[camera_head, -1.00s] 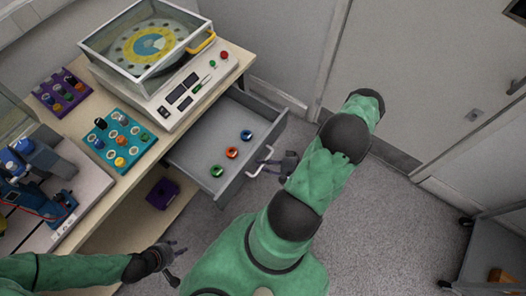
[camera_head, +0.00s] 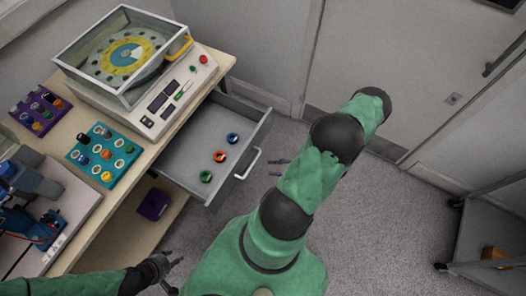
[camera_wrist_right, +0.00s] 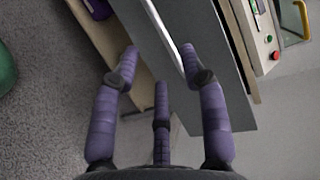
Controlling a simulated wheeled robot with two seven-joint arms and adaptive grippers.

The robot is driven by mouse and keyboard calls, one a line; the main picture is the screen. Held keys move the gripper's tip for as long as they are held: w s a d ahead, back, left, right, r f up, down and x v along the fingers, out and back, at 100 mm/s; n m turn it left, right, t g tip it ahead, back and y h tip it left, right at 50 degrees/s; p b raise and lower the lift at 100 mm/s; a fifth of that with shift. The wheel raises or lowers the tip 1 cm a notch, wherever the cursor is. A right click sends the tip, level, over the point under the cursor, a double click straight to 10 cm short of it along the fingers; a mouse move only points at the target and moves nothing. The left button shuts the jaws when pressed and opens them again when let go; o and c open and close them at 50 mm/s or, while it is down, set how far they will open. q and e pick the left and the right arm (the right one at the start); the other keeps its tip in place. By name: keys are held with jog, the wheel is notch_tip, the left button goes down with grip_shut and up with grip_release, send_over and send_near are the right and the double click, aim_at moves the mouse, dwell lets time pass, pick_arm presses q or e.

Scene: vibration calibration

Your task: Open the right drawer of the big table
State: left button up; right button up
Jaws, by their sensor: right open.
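The big table (camera_head: 134,169) stands at the left in the head view. Its right drawer (camera_head: 190,146) is pulled well out, with a white handle (camera_head: 249,164) on its front. The drawer also shows in the right wrist view (camera_wrist_right: 203,35). My right gripper (camera_head: 274,168) is open and empty just outside the handle, with a small gap between them. My left gripper (camera_head: 174,268) is open and empty near the table's lower shelf.
Green, orange and blue rings (camera_head: 219,157) lie in the drawer. A glass-covered machine (camera_head: 137,70), a teal tray (camera_head: 106,153) and a purple tray (camera_head: 41,109) stand on top. A purple box (camera_head: 154,204) sits below. A cart (camera_head: 490,235) stands far right; floor between is clear.

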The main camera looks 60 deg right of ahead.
jog(key=shift+v, duration=1.3)
